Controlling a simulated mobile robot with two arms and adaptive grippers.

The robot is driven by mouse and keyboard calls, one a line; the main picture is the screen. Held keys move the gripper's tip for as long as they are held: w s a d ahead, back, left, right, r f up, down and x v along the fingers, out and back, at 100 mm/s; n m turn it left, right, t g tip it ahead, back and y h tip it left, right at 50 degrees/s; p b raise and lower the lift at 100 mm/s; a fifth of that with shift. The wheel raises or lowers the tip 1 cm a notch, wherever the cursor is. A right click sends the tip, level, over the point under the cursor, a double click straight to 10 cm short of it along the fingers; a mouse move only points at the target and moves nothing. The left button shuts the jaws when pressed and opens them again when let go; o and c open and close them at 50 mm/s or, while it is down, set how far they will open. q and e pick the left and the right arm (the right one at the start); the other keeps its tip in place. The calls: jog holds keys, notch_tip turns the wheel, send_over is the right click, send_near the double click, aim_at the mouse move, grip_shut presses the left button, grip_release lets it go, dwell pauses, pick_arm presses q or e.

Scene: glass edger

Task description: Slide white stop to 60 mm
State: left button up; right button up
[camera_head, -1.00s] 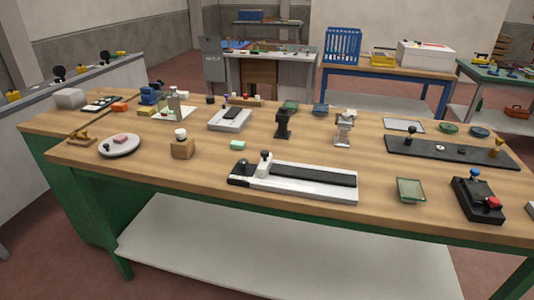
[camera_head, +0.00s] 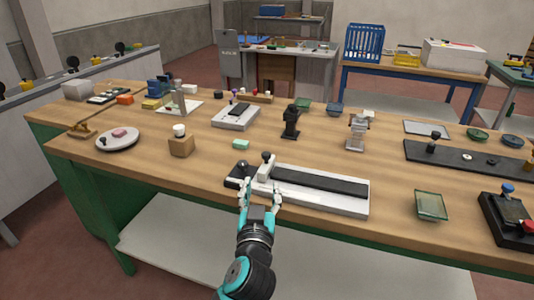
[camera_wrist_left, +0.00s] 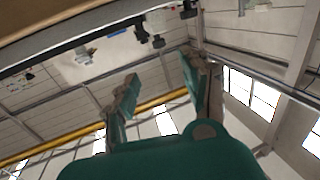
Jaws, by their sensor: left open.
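The white stop (camera_head: 265,172), with a dark knob on top, stands at the left part of a black and white slide fixture (camera_head: 318,202) near the table's front edge. A second dark knob sits on the fixture's black left end. My left gripper (camera_head: 260,189) is open and empty, pointing up at the front of the fixture just below the stop in the head view. I cannot tell whether it touches the fixture. The left wrist view shows its two teal fingers (camera_wrist_left: 154,95) apart with nothing between them. Scale marks are too small to read. My right gripper is not in view.
The wooden table (camera_head: 215,181) holds a wooden block with a white knob (camera_head: 181,144) and a mint block (camera_head: 240,144) behind the fixture. A green glass dish (camera_head: 430,205) and a black device with a red knob (camera_head: 511,219) stand to the right.

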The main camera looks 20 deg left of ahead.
aim_at(266, 158)
pick_arm(q)
jog(key=p+x, duration=0.2)
jog(key=x, duration=1.3)
jog(key=shift+f, duration=0.1)
jog(key=shift+c, duration=0.4)
grip_shut()
